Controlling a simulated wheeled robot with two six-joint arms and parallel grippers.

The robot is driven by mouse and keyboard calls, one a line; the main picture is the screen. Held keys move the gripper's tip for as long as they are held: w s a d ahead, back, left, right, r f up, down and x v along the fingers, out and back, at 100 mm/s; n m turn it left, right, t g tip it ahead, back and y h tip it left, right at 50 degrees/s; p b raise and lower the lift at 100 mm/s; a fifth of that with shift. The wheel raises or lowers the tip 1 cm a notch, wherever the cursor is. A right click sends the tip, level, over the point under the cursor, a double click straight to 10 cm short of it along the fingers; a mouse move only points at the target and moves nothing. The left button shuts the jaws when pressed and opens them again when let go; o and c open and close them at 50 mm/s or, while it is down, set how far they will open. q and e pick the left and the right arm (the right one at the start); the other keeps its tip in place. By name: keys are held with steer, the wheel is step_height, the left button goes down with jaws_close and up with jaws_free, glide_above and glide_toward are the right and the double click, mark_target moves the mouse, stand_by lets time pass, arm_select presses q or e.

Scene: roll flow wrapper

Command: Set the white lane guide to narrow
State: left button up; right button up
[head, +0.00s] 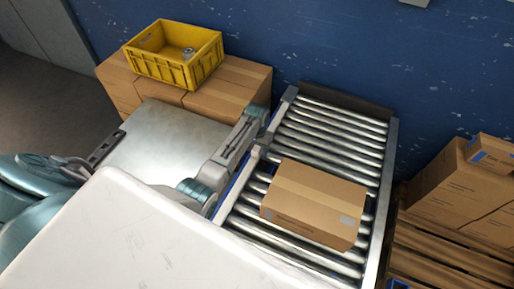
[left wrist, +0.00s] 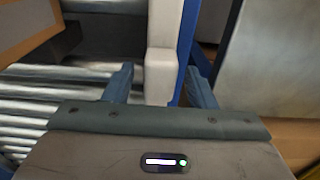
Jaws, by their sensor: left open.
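The white lane guide (left wrist: 161,75) shows in the left wrist view as a pale upright bar with a blocky end, beside a blue strip. My left gripper (left wrist: 158,74) is open, with one finger on each side of the white block. I cannot tell whether either finger touches it. In the head view my left gripper (head: 250,140) is over the left edge of the roller conveyor (head: 335,130), and my arm hides much of the guide there. The guide's setting cannot be read. My right gripper is not in view.
A cardboard box (head: 312,203) lies on the rollers, close to the right of the guide side. A grey metal table (head: 165,145) stands left of the conveyor. A yellow crate (head: 175,55) sits on cartons behind. More cartons (head: 465,190) stand on the right.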

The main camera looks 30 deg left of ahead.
arm_select(q)
jaws_close()
steer(key=d+p, duration=0.1)
steer(key=d, duration=0.4)
steer(key=shift+w, duration=0.15)
jaws_free()
steer(key=shift+a, duration=0.15)
step_height(320, 180, up, 11)
steer(key=shift+b, duration=0.45)
